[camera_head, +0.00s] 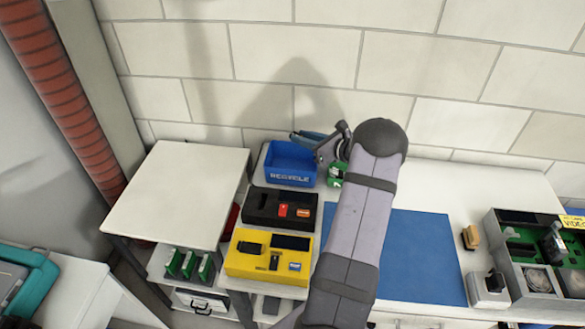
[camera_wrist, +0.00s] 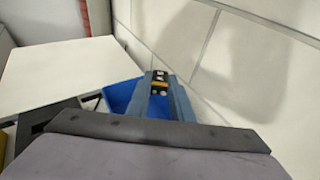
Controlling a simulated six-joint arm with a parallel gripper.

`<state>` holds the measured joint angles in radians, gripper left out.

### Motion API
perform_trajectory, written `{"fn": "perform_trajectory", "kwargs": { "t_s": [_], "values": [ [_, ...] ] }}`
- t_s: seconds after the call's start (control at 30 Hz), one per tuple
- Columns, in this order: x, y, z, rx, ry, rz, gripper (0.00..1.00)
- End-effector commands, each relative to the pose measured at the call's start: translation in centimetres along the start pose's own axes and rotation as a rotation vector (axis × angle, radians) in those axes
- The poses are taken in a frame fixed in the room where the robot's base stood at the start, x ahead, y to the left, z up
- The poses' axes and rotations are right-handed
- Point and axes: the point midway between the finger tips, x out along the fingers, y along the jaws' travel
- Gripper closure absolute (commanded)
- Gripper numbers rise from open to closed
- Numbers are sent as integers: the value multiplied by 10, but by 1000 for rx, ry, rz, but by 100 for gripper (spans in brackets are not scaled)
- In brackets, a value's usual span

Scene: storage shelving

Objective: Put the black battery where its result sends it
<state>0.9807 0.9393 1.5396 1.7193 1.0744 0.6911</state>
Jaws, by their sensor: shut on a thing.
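My gripper (camera_head: 304,136) is at the back right edge of the blue bin (camera_head: 291,178) marked RECYCLE. In the wrist view its blue fingers (camera_wrist: 160,98) are shut on a black battery (camera_wrist: 160,78) with a yellow band. The blue bin also shows in the wrist view (camera_wrist: 119,97), beside and below the fingers. In the head view the battery cannot be made out, and I cannot tell its exact height over the bin.
A black tray (camera_head: 262,208) and a yellow tray (camera_head: 243,262) stand in front of the bin. A green item (camera_head: 337,174) is right of it. A blue mat (camera_head: 420,255) and a grey case (camera_head: 505,262) lie further right. The wall is close behind.

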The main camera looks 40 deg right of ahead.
Motion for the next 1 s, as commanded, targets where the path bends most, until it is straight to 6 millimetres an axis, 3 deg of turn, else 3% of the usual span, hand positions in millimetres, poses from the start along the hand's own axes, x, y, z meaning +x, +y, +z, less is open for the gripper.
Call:
{"fn": "perform_trajectory", "kwargs": {
  "t_s": [0.5,0.97,1.0],
  "values": [
    [14,0,-46,0,0,1,100],
    [16,0,-52,-1,-1,1,100],
    [16,0,-52,-1,-1,1,71]
  ]
}}
